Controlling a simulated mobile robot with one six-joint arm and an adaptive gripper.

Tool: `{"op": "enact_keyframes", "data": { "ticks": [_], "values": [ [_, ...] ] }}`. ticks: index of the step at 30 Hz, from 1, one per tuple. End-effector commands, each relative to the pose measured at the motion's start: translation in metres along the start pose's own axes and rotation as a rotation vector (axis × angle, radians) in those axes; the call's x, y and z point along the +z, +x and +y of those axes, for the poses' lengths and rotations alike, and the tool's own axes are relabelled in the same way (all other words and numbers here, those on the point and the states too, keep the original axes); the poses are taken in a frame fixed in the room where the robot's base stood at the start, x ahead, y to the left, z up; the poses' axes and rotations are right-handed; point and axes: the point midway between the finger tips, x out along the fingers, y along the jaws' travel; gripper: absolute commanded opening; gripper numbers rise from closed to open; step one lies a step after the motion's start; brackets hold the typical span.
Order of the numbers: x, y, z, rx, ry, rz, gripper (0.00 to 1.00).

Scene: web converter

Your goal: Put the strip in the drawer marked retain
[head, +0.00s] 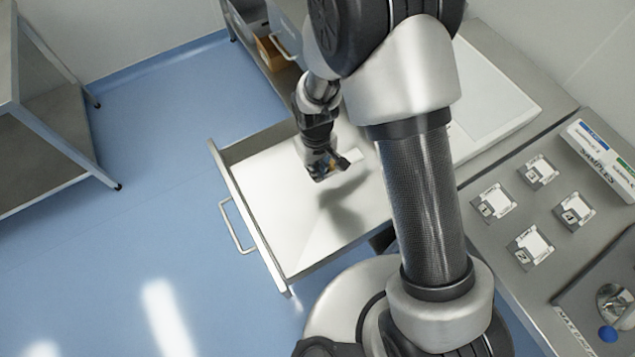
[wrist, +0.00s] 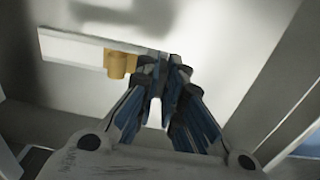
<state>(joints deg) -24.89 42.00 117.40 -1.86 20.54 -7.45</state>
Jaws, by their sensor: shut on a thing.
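An open drawer (head: 285,220) with a white inside floor is pulled out below my arm; no marking on it can be read. My gripper (head: 328,172) is over the inside of the drawer, pointing down, and casts a shadow on its floor. It is shut on a pale, narrow strip (head: 352,156), part of which shows beside the fingers. In the wrist view the strip (wrist: 70,48) reaches out to the left from the closed fingertips (wrist: 160,70), with a tan piece (wrist: 118,63) near the grip. Whether the strip touches the drawer floor cannot be told.
Several sample cards (head: 530,247) and a box labelled SAMPLES (head: 603,155) are on the steel bench at right. A steel table (head: 45,140) is at left, with clear blue floor between.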

Motion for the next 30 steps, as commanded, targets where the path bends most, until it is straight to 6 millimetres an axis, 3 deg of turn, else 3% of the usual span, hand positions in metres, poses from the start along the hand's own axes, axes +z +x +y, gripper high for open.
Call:
{"op": "enact_keyframes", "data": {
  "ticks": [3,11,18,29,30],
  "values": [
    [0.0,0.024,0.0,0.0,0.001,-0.001,0.0],
    [0.0,0.042,0.0,0.0,0.001,0.0,0.0],
    [0.0,0.076,-0.001,0.0,0.001,0.0,0.0],
    [-0.001,0.079,-0.001,0.0,0.001,0.002,0.0],
    [0.0,0.079,-0.001,0.0,0.001,0.001,0.1]
  ]
}}
